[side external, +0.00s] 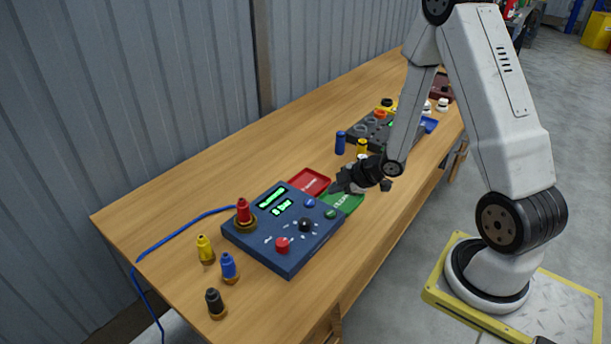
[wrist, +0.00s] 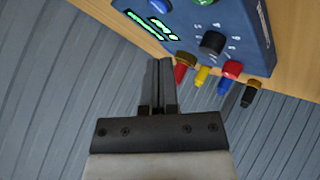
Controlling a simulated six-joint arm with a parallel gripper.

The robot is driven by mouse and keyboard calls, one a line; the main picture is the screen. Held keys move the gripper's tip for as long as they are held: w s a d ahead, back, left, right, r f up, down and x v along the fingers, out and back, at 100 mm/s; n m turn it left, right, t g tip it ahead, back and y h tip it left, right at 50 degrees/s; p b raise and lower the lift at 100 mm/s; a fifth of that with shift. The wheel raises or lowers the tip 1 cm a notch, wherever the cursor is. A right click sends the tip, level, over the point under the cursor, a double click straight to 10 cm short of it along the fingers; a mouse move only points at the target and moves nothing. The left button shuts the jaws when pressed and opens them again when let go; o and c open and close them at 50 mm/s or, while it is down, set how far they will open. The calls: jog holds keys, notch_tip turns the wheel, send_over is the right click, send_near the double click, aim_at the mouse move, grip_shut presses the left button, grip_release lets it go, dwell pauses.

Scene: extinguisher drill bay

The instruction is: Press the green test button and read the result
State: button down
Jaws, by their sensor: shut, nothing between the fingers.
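A dark blue test box (side external: 262,241) lies on the wooden bench, with lit green displays (side external: 272,198) too small to read. It also shows upside down in the wrist view (wrist: 258,40). The green button (wrist: 203,2) is cut by the top edge of the wrist view, near a blue button (wrist: 160,6) and a black knob (wrist: 212,42). My gripper (side external: 338,184) is shut and empty, above the green tray just beyond the box. Its closed fingers (wrist: 163,62) touch nothing visible.
A red button (side external: 282,244) is on the box. Yellow (side external: 205,250), blue (side external: 229,267) and black (side external: 215,303) plugs stand beside it; a red one (side external: 243,212) is at its corner. Red (side external: 309,180) and green (side external: 350,201) trays lie behind.

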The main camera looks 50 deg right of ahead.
aim_at(327, 211)
jog(key=shift+f, duration=2.55)
jog(key=shift+f, duration=0.9)
dwell(1.1)
jog(key=shift+r, duration=0.9)
jog(key=shift+r, duration=0.15)
dwell(0.3)
jog(key=shift+r, duration=2.35)
